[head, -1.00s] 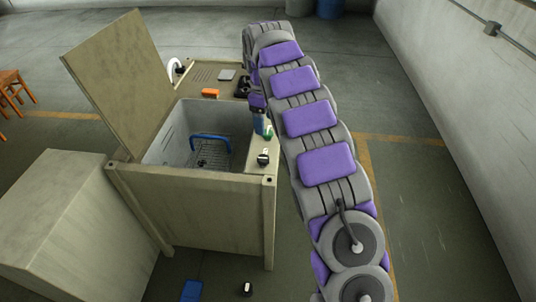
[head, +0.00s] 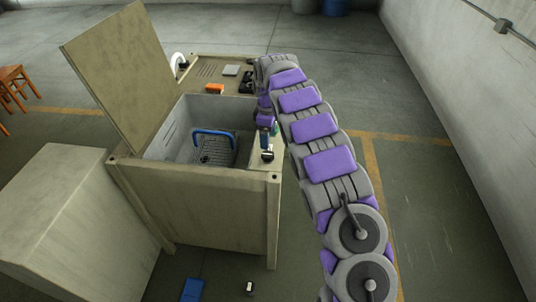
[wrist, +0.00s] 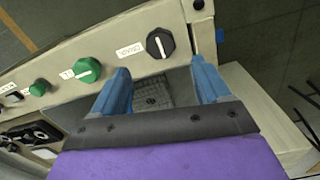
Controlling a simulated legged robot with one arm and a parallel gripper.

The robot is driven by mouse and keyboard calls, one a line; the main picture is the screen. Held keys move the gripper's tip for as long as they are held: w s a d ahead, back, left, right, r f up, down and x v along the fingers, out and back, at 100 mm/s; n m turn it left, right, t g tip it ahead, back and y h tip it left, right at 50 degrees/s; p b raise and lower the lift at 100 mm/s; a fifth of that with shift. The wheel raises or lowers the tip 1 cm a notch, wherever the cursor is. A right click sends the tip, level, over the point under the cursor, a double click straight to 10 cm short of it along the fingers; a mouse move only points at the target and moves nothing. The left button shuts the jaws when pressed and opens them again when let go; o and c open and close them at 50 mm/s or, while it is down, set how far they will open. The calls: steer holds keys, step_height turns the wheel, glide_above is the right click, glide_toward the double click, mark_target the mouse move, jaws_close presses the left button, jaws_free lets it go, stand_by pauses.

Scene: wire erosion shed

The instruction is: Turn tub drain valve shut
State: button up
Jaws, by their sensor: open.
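The drain valve knob is black with a white pointer line and a label beside it; it shows in the wrist view (wrist: 160,43) on a beige panel strip. In the head view the black knob (head: 267,155) sits on the tub's right rim. My gripper (wrist: 160,66) has two blue fingers spread apart with nothing between them. The knob lies just beyond the fingertips, roughly midway between them, and appears untouched. In the head view my gripper (head: 266,138) is low over the right rim, partly hidden by my arm. The grey tub (head: 176,128) stands open.
Green knobs (wrist: 87,70) sit along the same strip, left of the black knob. A blue-handled basket (head: 213,148) is inside the tub. The raised lid (head: 120,75) stands at the left. An orange block (head: 214,88) lies on the rear top.

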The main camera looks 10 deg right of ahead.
mark_target(268, 154)
step_height(268, 154, down, 8)
steer(key=shift+f+b, duration=0.25)
steer(key=shift+b, duration=0.65)
steer(key=shift+c, duration=0.2)
steer(key=c, duration=1)
steer(key=shift+r, duration=0.1)
